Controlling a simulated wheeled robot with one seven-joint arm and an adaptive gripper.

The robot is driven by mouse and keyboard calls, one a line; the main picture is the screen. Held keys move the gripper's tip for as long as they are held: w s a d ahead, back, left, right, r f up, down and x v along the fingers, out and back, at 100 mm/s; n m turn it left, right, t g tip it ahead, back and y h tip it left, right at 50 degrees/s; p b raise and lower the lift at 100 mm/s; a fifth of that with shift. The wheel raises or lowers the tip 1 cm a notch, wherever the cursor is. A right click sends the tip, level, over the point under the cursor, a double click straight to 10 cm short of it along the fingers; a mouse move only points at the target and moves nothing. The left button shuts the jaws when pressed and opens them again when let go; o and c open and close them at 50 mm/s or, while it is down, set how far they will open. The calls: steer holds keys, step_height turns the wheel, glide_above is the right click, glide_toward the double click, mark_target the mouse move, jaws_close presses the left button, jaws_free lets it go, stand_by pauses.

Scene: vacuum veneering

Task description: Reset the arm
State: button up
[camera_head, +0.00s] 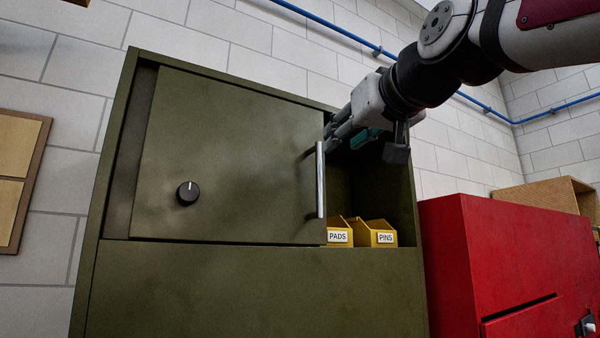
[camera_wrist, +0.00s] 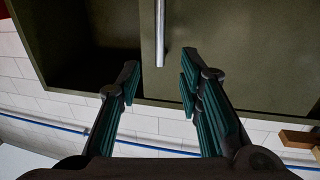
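My gripper (camera_head: 364,141) is in front of the upper right part of a dark green cabinet (camera_head: 250,290), near the top of the door's handle. The metal bar handle (camera_head: 320,180) stands upright at the right edge of the cabinet door (camera_head: 235,150). In the wrist view the handle (camera_wrist: 160,35) lies beyond the fingertips, apart from them. The door leaves an open, dark compartment at the right.
Yellow bins labelled PADS (camera_head: 338,237) and PINS (camera_head: 385,238) sit in the open compartment. A black knob (camera_head: 188,192) is on the door. A red cabinet (camera_head: 500,250) stands at the right. A blue pipe (camera_head: 330,28) runs along the brick wall.

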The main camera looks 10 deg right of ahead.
stand_by(0.3)
steer(key=s+f+g+h, duration=0.1)
steer(key=s+f+g, duration=0.2)
steer(key=f, duration=1.1)
steer(key=s+f+g, duration=0.2)
steer(key=f+g, duration=0.2)
steer(key=f, duration=1.1)
steer(key=s+f+g, duration=0.3)
steer(key=s+f, duration=0.4)
steer(key=f, duration=0.4)
steer(key=s+d+f+m+g+h, duration=0.1)
steer(key=s+f+g, duration=0.2)
steer(key=s+f, duration=0.4)
step_height(320, 180, down, 5)
steer(key=shift+s+d+r, duration=0.15)
steer(key=shift+s+d, duration=0.05)
steer(key=shift+s, duration=0.05)
steer(key=shift+w, duration=0.1)
